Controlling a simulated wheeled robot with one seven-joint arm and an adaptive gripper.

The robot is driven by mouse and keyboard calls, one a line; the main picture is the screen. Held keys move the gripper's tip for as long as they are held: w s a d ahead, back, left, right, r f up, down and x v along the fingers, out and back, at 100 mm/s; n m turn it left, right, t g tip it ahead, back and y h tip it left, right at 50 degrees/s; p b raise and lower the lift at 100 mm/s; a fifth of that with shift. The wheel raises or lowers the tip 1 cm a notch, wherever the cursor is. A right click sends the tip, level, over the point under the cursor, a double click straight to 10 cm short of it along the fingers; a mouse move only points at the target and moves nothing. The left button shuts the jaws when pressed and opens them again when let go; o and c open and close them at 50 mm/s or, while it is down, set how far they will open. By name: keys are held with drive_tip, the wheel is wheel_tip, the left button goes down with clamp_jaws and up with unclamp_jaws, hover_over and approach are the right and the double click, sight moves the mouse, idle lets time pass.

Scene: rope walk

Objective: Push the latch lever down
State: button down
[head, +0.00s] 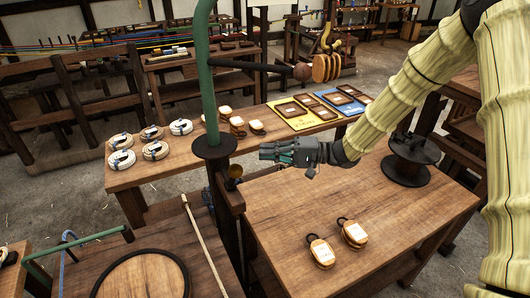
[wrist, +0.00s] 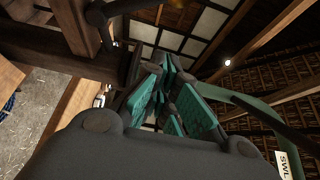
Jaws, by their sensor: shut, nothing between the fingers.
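A dark lever (head: 245,66) sticks out to the right from a tall green post (head: 205,90) in the head view and ends in a round brown knob (head: 302,72). It stands roughly level and looks like the latch lever. My gripper (head: 268,152) points left, below the lever in the picture and right of the post's dark collar (head: 213,146). Its teal fingers are shut and empty, and apart from the lever. In the wrist view the fingers (wrist: 165,100) point up, with a curved green bar (wrist: 262,112) to their right. Depth between gripper and lever is hard to judge.
Two wooden blocks (head: 322,252) lie on the near bench (head: 410,215). Rope coils (head: 121,160) and boards (head: 300,112) lie on the bench behind. A dark spool (head: 410,160) stands at right.

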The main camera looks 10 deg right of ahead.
drive_tip(key=s+a+p, duration=0.2)
drive_tip(key=a+p, duration=0.1)
drive_tip(key=a, duration=0.4)
drive_tip(key=shift+s+a+p, duration=0.25)
drive_tip(key=shift+p, duration=0.1)
drive_tip(key=shift+d, duration=0.1)
drive_tip(key=shift+s+f, duration=0.1)
